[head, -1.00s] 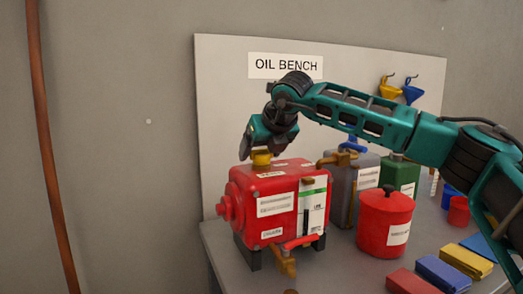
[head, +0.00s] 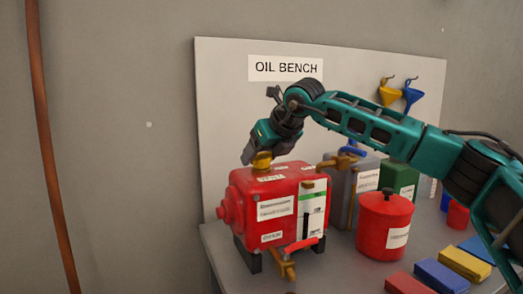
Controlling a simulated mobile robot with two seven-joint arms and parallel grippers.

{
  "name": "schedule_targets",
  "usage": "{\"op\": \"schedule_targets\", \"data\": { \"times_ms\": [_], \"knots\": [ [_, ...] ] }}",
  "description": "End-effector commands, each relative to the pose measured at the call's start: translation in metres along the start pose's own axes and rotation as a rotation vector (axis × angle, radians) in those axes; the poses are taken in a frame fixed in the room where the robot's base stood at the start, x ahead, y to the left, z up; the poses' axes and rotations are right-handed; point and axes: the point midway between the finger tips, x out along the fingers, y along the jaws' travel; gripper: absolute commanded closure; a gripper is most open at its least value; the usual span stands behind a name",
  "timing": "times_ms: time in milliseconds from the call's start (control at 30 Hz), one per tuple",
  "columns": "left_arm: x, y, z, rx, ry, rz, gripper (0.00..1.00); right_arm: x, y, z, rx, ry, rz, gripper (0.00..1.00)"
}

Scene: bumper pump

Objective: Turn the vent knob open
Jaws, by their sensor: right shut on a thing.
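The vent knob (head: 262,158) is a small yellow piece on top of the red pump (head: 276,208), near its left end. My right gripper (head: 259,157) comes down on the knob from above and is shut on it. The gripper hides part of the knob, so how far it is turned cannot be read. The pump stands on dark feet and carries white labels, a level gauge and a red-handled yellow tap at the front. My left gripper is not in the head view.
A red can (head: 385,228) stands right of the pump. Behind are a grey container (head: 341,185) and a green container (head: 397,178). Red, yellow and blue blocks (head: 441,273) lie at the front right. Two funnels (head: 390,95) hang on the back panel. The bench's front-left surface (head: 222,245) is clear.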

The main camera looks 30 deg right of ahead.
Motion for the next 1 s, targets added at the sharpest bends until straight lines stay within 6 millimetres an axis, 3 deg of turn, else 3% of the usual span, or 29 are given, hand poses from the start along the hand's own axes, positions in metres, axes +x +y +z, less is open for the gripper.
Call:
{"op": "schedule_targets", "data": {
  "times_ms": [400,633,1000],
  "knots": [
    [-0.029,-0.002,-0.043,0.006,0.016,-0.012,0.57,-0.004,-0.001,0.004,-0.252,0.003,0.263,0.64],
    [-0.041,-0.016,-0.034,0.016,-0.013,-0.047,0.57,-0.003,0.000,0.004,-0.372,0.002,0.381,0.64],
    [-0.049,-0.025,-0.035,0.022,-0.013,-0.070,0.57,-0.001,0.000,0.001,-0.479,0.000,0.481,0.64]
  ]
}}
